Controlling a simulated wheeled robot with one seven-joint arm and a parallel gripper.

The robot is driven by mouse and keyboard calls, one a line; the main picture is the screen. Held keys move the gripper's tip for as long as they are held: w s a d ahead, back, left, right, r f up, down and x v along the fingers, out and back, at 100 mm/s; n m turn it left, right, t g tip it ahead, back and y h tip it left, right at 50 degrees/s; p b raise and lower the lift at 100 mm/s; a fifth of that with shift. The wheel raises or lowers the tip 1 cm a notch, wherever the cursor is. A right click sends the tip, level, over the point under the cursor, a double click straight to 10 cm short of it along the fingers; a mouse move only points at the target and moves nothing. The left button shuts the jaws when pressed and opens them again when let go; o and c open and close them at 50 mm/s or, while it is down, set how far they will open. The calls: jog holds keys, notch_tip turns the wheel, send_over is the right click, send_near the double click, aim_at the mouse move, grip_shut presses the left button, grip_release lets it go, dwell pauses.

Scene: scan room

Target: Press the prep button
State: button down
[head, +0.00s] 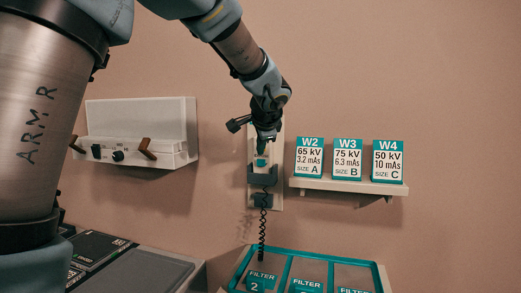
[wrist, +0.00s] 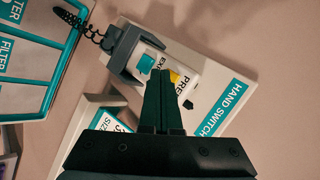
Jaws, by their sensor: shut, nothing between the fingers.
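The hand switch (wrist: 188,72) is a white body in a dark grey cradle (wrist: 124,47) on a pale wall plate labelled HAND SWITCH. Its teal button (wrist: 147,63) sits near letters starting "EX". A yellow patch (wrist: 174,77) lies near letters starting "PRE", partly hidden by my fingertips. My gripper (wrist: 166,73) is shut and empty, with its tips over the switch face beside the yellow patch. Whether they touch it I cannot tell. In the head view my gripper (head: 264,150) points down just above the teal button (head: 260,162), in front of the wall plate (head: 277,190).
A shelf (head: 350,186) with cards W2, W3 and W4 is to the right. A white wall unit (head: 142,130) with brown handles is to the left. A teal-rimmed filter tray (head: 378,272) is below. A coiled cord (head: 263,225) hangs from the switch.

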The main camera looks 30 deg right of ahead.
jog(key=shift+s+a+b, duration=0.65)
jog(key=shift+s, duration=0.05)
jog(key=shift+s+a+b, duration=1.35)
jog(key=shift+s+a, duration=0.35)
jog(key=shift+s, duration=0.1)
